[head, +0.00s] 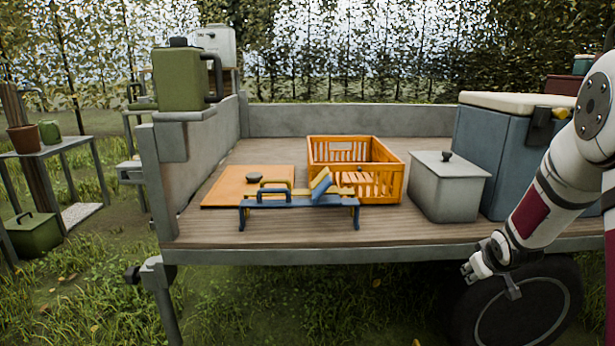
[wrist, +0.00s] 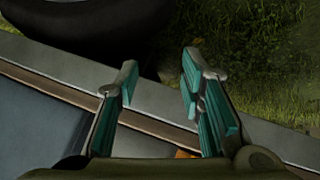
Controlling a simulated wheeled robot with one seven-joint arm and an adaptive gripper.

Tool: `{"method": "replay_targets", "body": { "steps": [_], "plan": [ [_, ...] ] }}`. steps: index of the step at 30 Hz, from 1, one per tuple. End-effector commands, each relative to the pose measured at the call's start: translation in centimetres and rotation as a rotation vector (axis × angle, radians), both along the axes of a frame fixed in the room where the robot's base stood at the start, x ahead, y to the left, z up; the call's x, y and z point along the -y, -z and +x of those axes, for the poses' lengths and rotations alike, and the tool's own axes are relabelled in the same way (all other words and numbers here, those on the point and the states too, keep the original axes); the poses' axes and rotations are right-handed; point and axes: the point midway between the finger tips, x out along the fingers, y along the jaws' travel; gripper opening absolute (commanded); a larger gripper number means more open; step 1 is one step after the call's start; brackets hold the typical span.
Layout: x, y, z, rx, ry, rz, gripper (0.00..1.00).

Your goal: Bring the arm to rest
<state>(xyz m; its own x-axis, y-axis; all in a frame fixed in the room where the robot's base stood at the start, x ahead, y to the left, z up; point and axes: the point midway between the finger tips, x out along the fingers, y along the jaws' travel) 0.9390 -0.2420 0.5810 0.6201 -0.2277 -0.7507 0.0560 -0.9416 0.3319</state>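My gripper (head: 472,268) is at the right of the head view, low in front of the trailer's edge and above the wheel. My arm comes down to it from the right edge of the picture. In the wrist view, the two teal-padded fingers of my gripper (wrist: 160,78) stand apart with nothing between them. The gripper is open and empty. The trailer's edge and grass show past the fingers.
The trailer bed (head: 400,228) carries an orange crate (head: 330,187), an orange board (head: 225,186), a blue rack (head: 300,202), a grey lidded box (head: 445,190) and a blue cooler (head: 490,150). A dark wheel (head: 525,310) sits below. Grass is open in front.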

Motion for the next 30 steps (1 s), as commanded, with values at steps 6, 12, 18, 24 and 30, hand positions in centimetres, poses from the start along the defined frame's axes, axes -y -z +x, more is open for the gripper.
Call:
{"method": "replay_targets", "body": {
  "steps": [6,12,18,24,30],
  "plan": [
    [-4.8,-7.5,-5.7,-0.098,0.07,0.035,0.35],
    [-9.5,-12.4,-12.8,-0.197,0.128,0.087,0.35],
    [-14.2,-15.7,-21.2,-0.299,0.168,0.148,0.35],
    [-18.4,-17.5,-30.4,-0.409,0.191,0.211,0.35],
    [-21.4,-17.8,-38.3,-0.51,0.195,0.264,0.35]
  ]
}}
